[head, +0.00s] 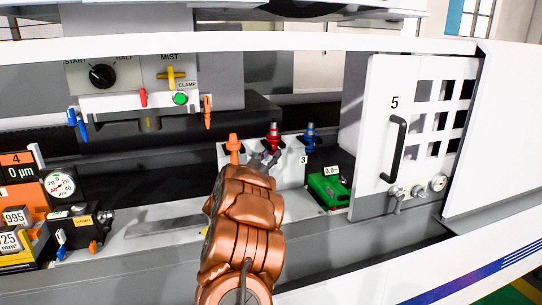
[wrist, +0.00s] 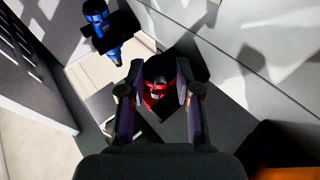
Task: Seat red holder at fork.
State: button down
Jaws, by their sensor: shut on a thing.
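The red holder (head: 273,134) is upright at the white rack panel (head: 292,174), between the orange holder (head: 234,145) and the blue holder (head: 310,137). My gripper (head: 266,158) is shut on it from the front. In the wrist view the red holder (wrist: 159,84) is between the two fingertips (wrist: 158,93), with a dark block (wrist: 186,64) close behind it. The blue holder (wrist: 97,18) sits in a similar dark fork at upper left. The red holder's lower part and its fork are largely hidden, so I cannot tell whether it is fully seated.
A green box (head: 330,187) stands right of the rack, before a white door (head: 385,135) with a black handle. Gauges and an orange display (head: 24,168) are at left. Blue and orange nozzles (head: 207,112) hang from the control panel. The grey bed (head: 150,222) left of my arm is mostly clear.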

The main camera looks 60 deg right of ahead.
jog(key=shift+f, duration=0.6)
jog(key=c, duration=0.7)
grip_release()
jog(key=shift+a+f, duration=0.1)
jog(key=v, duration=1.2)
